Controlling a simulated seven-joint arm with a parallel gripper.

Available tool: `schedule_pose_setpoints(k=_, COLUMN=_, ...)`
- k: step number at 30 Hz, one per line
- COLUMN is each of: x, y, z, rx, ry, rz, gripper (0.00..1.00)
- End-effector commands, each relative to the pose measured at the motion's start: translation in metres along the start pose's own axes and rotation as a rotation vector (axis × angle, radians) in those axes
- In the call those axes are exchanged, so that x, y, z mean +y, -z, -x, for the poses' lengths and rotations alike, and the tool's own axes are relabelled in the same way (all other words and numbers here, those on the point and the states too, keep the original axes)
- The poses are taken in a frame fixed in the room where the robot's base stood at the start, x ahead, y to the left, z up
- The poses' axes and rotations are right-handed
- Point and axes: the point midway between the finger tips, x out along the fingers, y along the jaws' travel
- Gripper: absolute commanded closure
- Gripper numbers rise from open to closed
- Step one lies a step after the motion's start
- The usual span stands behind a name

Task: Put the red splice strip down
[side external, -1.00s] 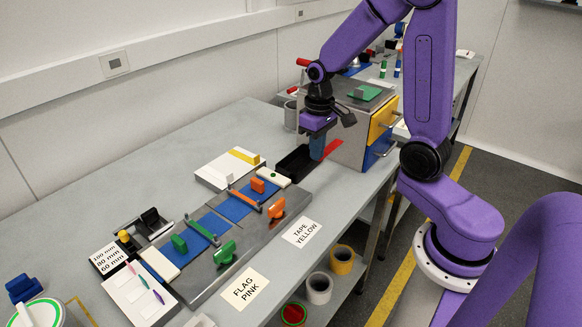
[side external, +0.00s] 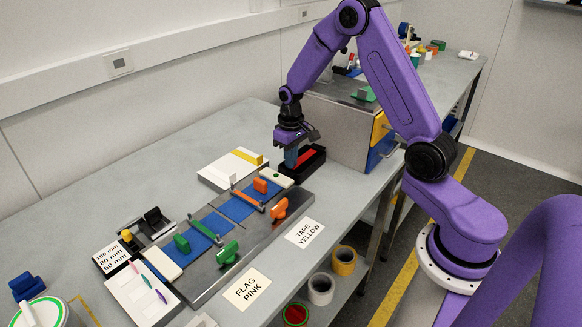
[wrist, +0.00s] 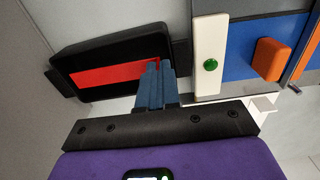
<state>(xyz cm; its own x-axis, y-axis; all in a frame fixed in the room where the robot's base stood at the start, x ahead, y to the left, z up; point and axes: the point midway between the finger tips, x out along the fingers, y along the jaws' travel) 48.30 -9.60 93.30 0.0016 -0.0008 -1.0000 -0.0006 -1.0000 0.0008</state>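The red splice strip (side external: 306,156) lies lengthwise within the outline of a black tray (side external: 308,171). In the wrist view the strip (wrist: 112,74) shows flat against the black tray (wrist: 95,47). My gripper (side external: 291,160) points down at the tray's left part in the side view. In the wrist view the blue fingers of my gripper (wrist: 160,68) are close together at the strip's right end and shut on it. The fingers hide that end. I cannot tell whether the strip touches the tray floor.
A grey cabinet (side external: 338,130) with yellow and blue drawers stands right behind the tray. A splicing fixture with a cream block (side external: 277,177), blue beds and orange (side external: 279,208) and green clamps lies to the left. A white box with a yellow strip (side external: 247,155) is behind it.

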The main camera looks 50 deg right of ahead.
Motion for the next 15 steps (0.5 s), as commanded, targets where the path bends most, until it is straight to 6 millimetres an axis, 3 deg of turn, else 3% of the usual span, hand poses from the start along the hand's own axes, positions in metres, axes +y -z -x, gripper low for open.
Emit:
schedule_pose_setpoints(k=6, x=0.000, y=0.000, z=-0.028, rx=-0.003, ry=0.000, rz=0.000, gripper=1.00)
schedule_pose_setpoints(k=15, x=0.000, y=0.000, z=-0.031, rx=-0.001, ry=0.000, rz=0.000, gripper=1.00)
